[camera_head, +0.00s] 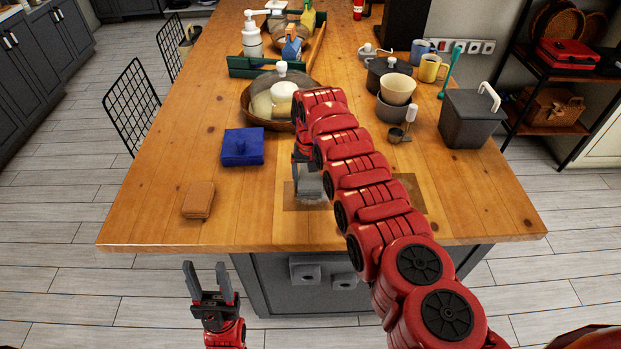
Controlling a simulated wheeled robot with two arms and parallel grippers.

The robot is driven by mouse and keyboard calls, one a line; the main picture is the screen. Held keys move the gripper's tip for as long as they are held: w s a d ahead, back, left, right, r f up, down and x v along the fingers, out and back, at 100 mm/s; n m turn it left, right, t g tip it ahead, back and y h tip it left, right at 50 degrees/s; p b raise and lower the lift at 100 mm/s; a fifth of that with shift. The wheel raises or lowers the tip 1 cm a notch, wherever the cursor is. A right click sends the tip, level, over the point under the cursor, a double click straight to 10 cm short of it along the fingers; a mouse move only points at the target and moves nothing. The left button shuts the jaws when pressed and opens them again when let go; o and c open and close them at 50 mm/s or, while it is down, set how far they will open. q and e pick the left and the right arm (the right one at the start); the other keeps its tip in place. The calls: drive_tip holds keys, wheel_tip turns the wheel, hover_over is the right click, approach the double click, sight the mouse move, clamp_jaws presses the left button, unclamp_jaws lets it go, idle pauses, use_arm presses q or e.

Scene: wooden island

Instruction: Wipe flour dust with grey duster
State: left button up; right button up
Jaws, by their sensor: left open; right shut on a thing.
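My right arm reaches across the wooden island top (150,215), and my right gripper (304,165) points down near its front middle. It is shut on the grey duster (312,185), which is low at the surface; the arm hides part of both. A pale smear that looks like flour dust (312,199) shows at the duster's lower edge, on a darker brown rectangular patch (410,190). The arm covers the middle of this patch. My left gripper (208,278) is open and empty, in front of the island's front edge.
A blue box (242,147) and a tan block (198,199) lie to the left. Behind are a basket (252,112) with a domed cover and a green-ended tray (248,68). Bowls (397,89), a measuring cup (398,135) and a grey canister (468,120) stand right. The front right is clear.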

sight(311, 189)
drive_tip(key=shift+f, duration=0.15)
drive_tip(key=shift+r+p, duration=0.2)
drive_tip(key=shift+p, duration=0.2)
drive_tip(key=p, duration=0.3)
drive_tip(key=shift+s+r, duration=0.1)
drive_tip(key=shift+s, duration=0.3)
drive_tip(key=s+p, duration=0.1)
drive_tip(key=p, duration=0.3)
drive_tip(key=shift+s+p, duration=0.1)
drive_tip(key=shift+p, duration=0.25)
drive_tip(key=s+p, duration=0.1)
drive_tip(key=p, duration=0.2)
drive_tip(key=shift+s, duration=0.25)
drive_tip(key=s+p, duration=0.1)
drive_tip(key=p, duration=0.1)
drive_tip(key=shift+s+p, duration=0.35)
drive_tip(key=shift+p, duration=0.05)
drive_tip(key=shift+s+f+p, duration=0.2)
drive_tip(key=shift+s+p, duration=0.85)
drive_tip(key=shift+s, duration=0.15)
